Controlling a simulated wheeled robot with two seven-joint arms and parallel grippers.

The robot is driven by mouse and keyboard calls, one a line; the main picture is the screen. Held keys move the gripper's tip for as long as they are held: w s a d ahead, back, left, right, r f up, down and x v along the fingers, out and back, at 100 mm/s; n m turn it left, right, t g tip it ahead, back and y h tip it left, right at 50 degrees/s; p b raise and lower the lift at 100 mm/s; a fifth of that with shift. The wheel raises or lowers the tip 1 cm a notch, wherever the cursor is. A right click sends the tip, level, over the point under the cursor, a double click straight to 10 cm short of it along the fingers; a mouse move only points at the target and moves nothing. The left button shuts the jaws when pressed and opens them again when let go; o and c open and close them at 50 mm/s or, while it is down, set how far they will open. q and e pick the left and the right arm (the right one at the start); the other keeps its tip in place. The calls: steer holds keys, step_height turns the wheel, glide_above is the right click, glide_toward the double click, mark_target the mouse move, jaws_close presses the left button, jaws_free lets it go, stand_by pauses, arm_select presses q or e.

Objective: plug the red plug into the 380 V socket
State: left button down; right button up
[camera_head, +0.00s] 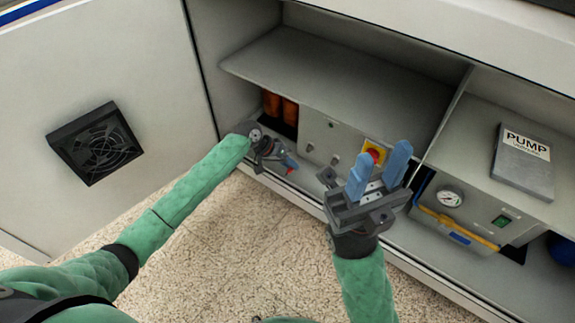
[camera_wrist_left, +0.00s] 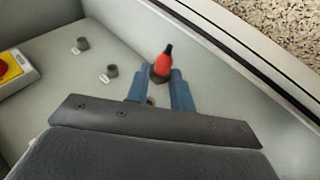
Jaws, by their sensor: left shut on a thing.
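The red plug (camera_wrist_left: 163,64) with a black tip shows at the blue fingertips of my left gripper (camera_wrist_left: 157,80) in the left wrist view. A dark round piece sits at its base between the fingers; I cannot tell whether it is a socket. My left gripper is shut on the plug, in front of the grey panel in the head view, where only a small red bit of the plug (camera_head: 290,171) shows. Grey round sockets (camera_wrist_left: 83,44) (camera_wrist_left: 111,70) stand on the panel; their voltage labels are unreadable. My right gripper (camera_head: 384,152) is open and empty, its blue fingers pointing up.
A yellow-and-red switch (camera_head: 374,152) sits on the panel, behind my right gripper. Orange cylinders (camera_head: 281,108) stand left of it. A shelf (camera_head: 345,85) overhangs the panel. At right are a gauge (camera_head: 449,197) and a PUMP binder (camera_head: 523,160). The open door (camera_head: 60,60) is at left.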

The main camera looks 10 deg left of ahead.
stand_by(0.4)
arm_select(q)
steer(key=shift+w+d+p, duration=0.15)
steer(key=shift+w+p, duration=0.05)
steer(key=shift+p, duration=0.45)
steer(key=shift+w+d, duration=0.45)
steer(key=shift+w, duration=0.3)
steer(key=shift+w+d, duration=0.4)
steer(key=shift+w, duration=0.4)
steer(key=shift+w+d, duration=0.45)
steer(key=shift+w, duration=0.3)
steer(key=shift+p, duration=1.6)
steer(key=shift+w+d, duration=0.35)
steer(key=shift+w, duration=0.2)
steer(key=shift+w+d, duration=0.3)
steer(key=shift+w, duration=0.2)
stand_by(0.5)
steer(key=c, duration=1.1)
jaws_free()
